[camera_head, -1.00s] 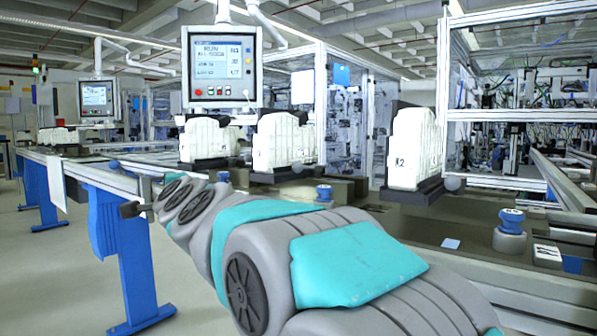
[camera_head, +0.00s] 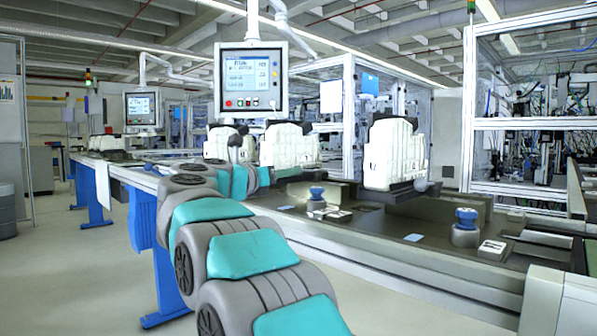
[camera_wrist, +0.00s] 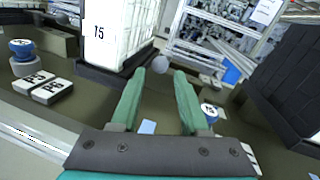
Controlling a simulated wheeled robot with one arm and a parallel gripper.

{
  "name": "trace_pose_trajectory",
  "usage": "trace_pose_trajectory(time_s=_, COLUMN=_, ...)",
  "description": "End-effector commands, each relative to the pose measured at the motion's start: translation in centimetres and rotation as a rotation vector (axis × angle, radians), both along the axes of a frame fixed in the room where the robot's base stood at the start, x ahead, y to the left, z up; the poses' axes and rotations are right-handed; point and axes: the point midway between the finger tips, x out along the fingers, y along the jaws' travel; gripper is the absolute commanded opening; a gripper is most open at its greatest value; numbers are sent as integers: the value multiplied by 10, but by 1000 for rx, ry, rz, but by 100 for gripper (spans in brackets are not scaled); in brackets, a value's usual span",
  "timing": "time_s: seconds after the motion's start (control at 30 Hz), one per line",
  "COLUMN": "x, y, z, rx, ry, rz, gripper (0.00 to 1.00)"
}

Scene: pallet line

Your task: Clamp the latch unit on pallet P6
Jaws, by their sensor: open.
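In the wrist view a tall white unit marked 15 (camera_wrist: 113,28) stands upright on a dark pallet (camera_wrist: 100,78). A grey ball knob (camera_wrist: 160,64) sits at the pallet's near right corner. My gripper (camera_wrist: 159,76) has two green fingers spread apart and empty; in the picture the ball lies between and just past the fingertips, with no contact visible. Two white tags (camera_wrist: 45,86), seemingly P5 and P6, lie at left beside a blue-topped knob (camera_wrist: 20,47). Which unit belongs to P6 is unclear.
A dark block (camera_wrist: 287,80) stands close on the right in the wrist view, near another blue-topped knob (camera_wrist: 210,110). The head view shows several white units along the line, one at right (camera_head: 393,152), and a hanging screen (camera_head: 251,82). Open floor (camera_head: 75,270) lies at left.

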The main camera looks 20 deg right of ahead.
Motion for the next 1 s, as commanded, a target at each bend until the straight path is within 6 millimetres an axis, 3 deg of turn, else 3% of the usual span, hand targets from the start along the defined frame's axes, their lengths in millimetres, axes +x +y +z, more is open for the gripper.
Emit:
trace_pose_trajectory(time_s=0.33, x=26, y=-44, z=1, rx=-2, ry=2, rz=-1, gripper=45)
trace_pose_trajectory(time_s=0.77, x=32, y=-52, z=0, rx=-3, ry=2, rz=1, gripper=45)
trace_pose_trajectory(time_s=1.0, x=32, y=-52, z=1, rx=-3, ry=2, rz=2, gripper=18)
